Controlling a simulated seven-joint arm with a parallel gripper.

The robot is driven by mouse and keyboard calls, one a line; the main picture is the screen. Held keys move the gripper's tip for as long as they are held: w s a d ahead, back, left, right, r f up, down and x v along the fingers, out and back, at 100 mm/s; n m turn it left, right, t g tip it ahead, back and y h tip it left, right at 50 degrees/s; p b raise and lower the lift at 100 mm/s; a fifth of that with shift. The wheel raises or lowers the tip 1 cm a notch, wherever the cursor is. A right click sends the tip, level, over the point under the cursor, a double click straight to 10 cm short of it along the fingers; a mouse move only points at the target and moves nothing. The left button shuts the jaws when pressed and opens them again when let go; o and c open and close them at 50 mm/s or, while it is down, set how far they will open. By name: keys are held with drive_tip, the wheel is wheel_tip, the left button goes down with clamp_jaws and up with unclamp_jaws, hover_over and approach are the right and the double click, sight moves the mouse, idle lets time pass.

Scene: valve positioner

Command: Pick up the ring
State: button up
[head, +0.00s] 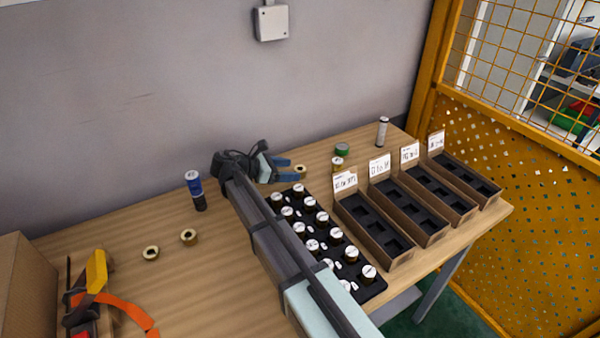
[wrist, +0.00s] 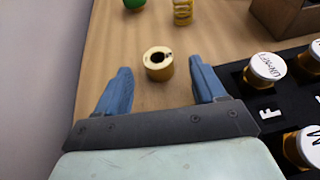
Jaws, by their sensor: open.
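A brass ring (wrist: 158,63) with a dark central hole lies on the table in the wrist view. My gripper (wrist: 160,70) has its two blue fingers spread, one to each side, with the ring at the level of the fingertips. Clear gaps show between the ring and both fingers. In the head view the ring (head: 300,169) shows just beyond the tips of my gripper (head: 289,168). Two similar brass rings, one at the left (head: 151,253) and another closer to my arm (head: 189,236), lie on the wooden table (head: 130,215).
A black tray (wrist: 235,80) of white-capped brass parts stands close to the right finger. Labelled boxes (head: 378,250) stand to its right. A blue-and-black cylinder (head: 195,188) stands left of my arm.

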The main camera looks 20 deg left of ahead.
sight(303, 168)
drive_tip(key=shift+x, duration=2.65)
drive_tip(key=shift+w+r, duration=0.15)
drive_tip(key=c, duration=1.2)
drive_tip(key=shift+o, duration=0.2)
drive_tip(key=shift+r, duration=0.15)
